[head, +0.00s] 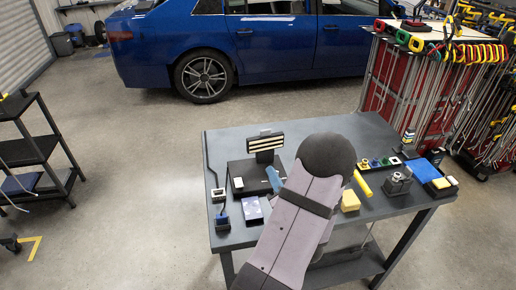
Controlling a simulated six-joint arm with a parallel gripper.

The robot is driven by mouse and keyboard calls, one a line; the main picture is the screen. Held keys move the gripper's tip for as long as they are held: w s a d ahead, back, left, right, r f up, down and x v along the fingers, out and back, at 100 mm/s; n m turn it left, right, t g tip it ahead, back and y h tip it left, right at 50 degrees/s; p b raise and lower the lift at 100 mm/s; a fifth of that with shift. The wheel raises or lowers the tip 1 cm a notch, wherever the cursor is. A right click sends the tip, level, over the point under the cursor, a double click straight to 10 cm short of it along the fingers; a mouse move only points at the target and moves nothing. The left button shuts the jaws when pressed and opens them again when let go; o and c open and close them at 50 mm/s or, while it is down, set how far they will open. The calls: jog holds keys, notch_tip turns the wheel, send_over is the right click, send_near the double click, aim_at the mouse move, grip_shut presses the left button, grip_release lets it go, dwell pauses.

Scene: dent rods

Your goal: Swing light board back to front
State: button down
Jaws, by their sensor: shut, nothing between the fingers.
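The light board (266,143) is a dark panel with pale horizontal stripes. It stands upright on a short stand at the back left of the workbench, its striped face toward the camera. A dark base or box (244,180) sits below it. My arm's grey link and dark round joint cover the middle of the bench, just right of the board.
A tool rack (400,85) stands behind right. A blue car (250,40) is at the back.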

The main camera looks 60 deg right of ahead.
jog(key=m, duration=0.6)
jog(key=shift+w+a+m, duration=0.1)
jog(key=shift+m, duration=0.3)
jog(key=p, duration=0.5)
send_near(255, 142)
jog(key=x, duration=0.4)
jog(key=shift+w+r, duration=0.1)
jog(key=shift+r, duration=0.15)
jog(key=shift+p+x, duration=0.45)
jog(key=shift+x, duration=0.7)
jog(key=shift+f, duration=0.15)
